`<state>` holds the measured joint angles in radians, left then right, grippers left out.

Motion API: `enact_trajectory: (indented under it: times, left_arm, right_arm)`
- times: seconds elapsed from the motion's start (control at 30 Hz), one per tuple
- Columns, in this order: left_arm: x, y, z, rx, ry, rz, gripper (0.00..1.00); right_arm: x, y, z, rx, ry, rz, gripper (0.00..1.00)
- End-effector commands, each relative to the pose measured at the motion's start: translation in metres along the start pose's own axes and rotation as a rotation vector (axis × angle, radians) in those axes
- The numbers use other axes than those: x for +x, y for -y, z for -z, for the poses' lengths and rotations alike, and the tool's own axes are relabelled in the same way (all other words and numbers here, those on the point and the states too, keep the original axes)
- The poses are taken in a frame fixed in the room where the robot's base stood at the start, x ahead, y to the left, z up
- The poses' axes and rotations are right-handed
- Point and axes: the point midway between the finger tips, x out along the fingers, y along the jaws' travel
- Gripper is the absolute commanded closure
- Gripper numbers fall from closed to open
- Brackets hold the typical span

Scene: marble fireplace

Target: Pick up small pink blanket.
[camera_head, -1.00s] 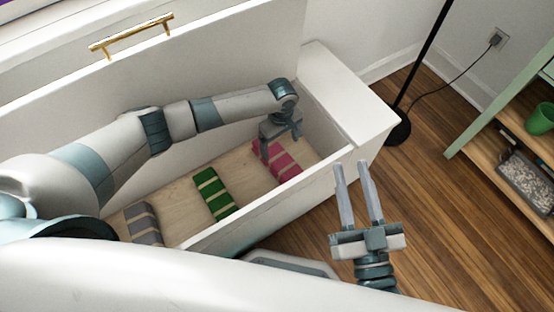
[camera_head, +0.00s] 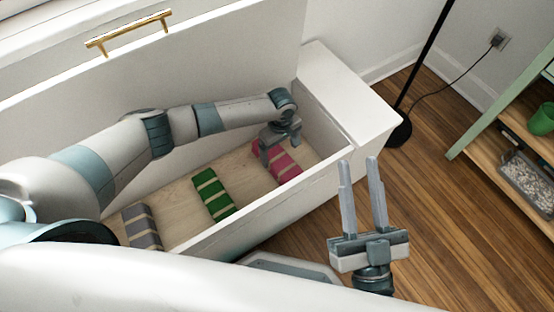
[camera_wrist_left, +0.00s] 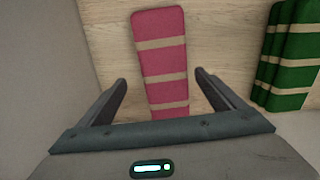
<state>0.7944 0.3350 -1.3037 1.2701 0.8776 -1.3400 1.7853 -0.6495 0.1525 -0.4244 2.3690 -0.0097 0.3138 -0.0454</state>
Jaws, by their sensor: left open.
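The small pink blanket (camera_head: 287,170), a folded strip with beige bands, lies on the wooden floor of the white chest near its right end. My left gripper (camera_head: 277,158) reaches down into the chest above the blanket. In the left wrist view the blanket (camera_wrist_left: 162,60) extends between the open fingers of my left gripper (camera_wrist_left: 162,92), with a gap on each side; its near end is hidden by the gripper body. My right gripper (camera_head: 360,165) is open and empty, outside the chest at its front right.
A green blanket (camera_head: 211,193) and a grey blanket (camera_head: 142,226) lie in the white chest (camera_head: 220,240), left of the pink one. The chest walls (camera_wrist_left: 45,60) stand close around my left gripper. A black lamp pole (camera_head: 425,60) and green shelf (camera_head: 490,125) stand to the right.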

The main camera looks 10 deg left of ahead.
Motion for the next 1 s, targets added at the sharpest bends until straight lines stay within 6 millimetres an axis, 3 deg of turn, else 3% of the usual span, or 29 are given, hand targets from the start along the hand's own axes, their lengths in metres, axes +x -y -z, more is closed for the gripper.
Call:
enact_trajectory:
  times: [0.2, 0.5, 1.0]
  left_arm:
    - [0.016, 0.004, 0.005, -0.001, -0.001, 0.002, 0.12]
    - [0.048, 0.006, 0.008, 0.000, 0.000, 0.000, 0.12]
    - [0.049, 0.007, 0.008, 0.000, 0.000, 0.000, 0.12]
  right_arm:
    - [-0.003, 0.003, 0.021, -0.003, -0.126, 0.008, 0.69]
    - [0.011, -0.014, 0.052, -0.042, -0.318, 0.005, 0.69]
    - [0.012, -0.015, 0.056, -0.044, -0.333, 0.005, 0.69]
